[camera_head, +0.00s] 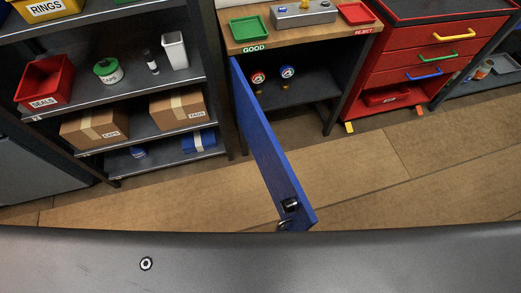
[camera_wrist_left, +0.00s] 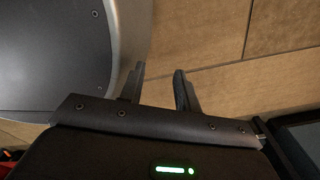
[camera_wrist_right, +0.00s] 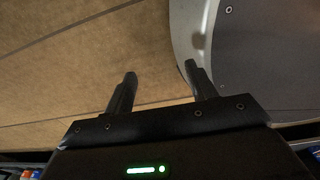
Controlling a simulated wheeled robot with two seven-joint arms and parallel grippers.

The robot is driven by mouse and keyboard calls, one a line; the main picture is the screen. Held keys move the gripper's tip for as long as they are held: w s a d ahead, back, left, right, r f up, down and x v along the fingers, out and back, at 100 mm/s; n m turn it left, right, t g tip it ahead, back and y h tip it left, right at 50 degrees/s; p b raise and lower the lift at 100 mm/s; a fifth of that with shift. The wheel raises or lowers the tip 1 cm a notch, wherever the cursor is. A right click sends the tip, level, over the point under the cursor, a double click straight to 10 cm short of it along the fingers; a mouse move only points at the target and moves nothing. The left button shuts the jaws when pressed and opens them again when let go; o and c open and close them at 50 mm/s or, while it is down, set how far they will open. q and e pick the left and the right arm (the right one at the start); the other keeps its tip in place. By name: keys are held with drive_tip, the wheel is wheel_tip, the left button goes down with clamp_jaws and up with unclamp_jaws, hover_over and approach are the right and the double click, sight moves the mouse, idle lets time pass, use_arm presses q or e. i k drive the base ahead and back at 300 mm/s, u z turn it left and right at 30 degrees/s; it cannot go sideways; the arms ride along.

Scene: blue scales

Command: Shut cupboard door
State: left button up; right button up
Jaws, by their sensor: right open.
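The blue cupboard door (camera_head: 268,150) stands open in the head view. It is hinged at the left side of the cupboard (camera_head: 300,85) and swings out toward me over the floor. A black knob or lock sits near its free end. Two gauges with red and blue faces stand inside the open cupboard. My left gripper (camera_wrist_left: 157,82) is open and empty above the floor in the left wrist view. My right gripper (camera_wrist_right: 161,80) is open and empty above the floor in the right wrist view. Neither gripper shows in the head view, and neither touches the door.
A dark shelf unit (camera_head: 75,108) with boxes and bins stands left of the door. A red drawer cabinet (camera_head: 415,65) stands to the right. The cupboard top holds a green tray (camera_head: 250,28) and a red tray (camera_head: 356,13). Wooden floor (camera_head: 380,180) right of the door is clear.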

sight(281, 180)
drive_tip(key=z, duration=1.8)
drive_tip(key=k, duration=0.95)
drive_tip(key=u, duration=0.95)
